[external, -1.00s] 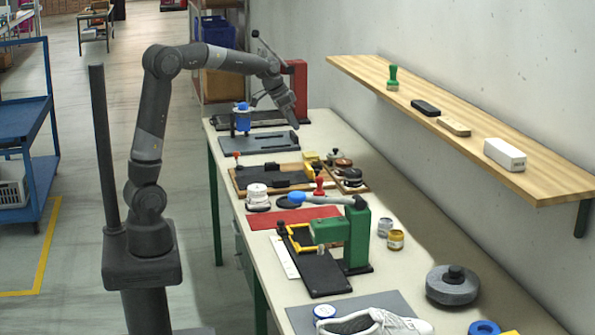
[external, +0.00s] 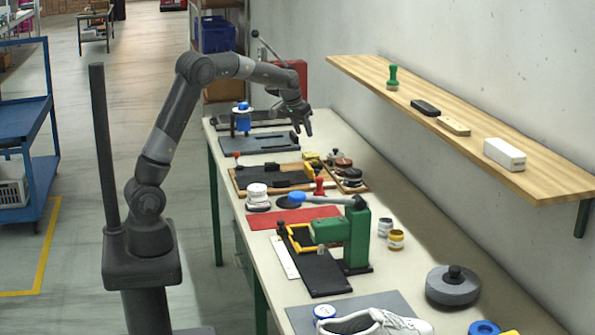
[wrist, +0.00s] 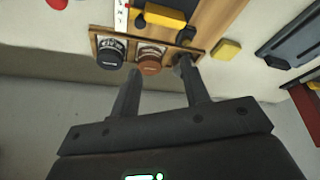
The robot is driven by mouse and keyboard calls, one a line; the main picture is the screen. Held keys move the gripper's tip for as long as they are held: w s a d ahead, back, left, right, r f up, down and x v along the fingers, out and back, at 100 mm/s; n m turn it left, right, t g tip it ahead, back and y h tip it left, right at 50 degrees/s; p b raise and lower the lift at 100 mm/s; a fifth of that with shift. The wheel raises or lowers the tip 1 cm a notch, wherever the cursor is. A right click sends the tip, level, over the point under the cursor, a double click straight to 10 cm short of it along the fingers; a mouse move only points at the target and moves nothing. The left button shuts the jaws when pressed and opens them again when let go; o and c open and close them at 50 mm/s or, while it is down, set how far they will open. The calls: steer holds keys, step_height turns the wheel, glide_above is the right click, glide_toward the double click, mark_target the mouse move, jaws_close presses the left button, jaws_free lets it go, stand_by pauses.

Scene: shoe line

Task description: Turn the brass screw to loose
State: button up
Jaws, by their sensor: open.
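I cannot make out the brass screw for certain in either view. My gripper (external: 304,129) is open and empty, pointing down above the far part of the bench. In the wrist view its two fingers (wrist: 158,68) are spread, below a small wooden tray (wrist: 94,46) in the picture. The tray holds a black-topped round piece (wrist: 111,58), a brown-topped one (wrist: 150,64) and a dark one partly hidden by the right finger. A yellow block (wrist: 166,15) sits just beyond the tray.
The bench holds a wooden fixture board (external: 238,184), a red mat (external: 262,219), a green press (external: 358,238), a grey round weight (external: 453,289) and a white shoe (external: 385,323). A wooden shelf (external: 450,100) runs along the wall at right. Bare bench top lies along the wall side.

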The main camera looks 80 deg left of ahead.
mark_target(314, 161)
steer(key=w+a+f+n, duration=0.1)
steer(key=w+a+f, duration=0.1)
steer(key=f, duration=0.3)
steer(key=w+a+f+n+y, duration=0.1)
steer(key=w+a+f, duration=0.1)
steer(key=f, duration=0.3)
steer(key=w+a+f+n+g, duration=0.1)
steer(key=w+a+f, duration=0.2)
steer(key=a+f, duration=0.1)
steer(key=shift+a+f+n+y, duration=0.3)
steer(key=shift+a+f+y, duration=0.05)
steer(key=shift+f+y, duration=0.05)
jaws_close()
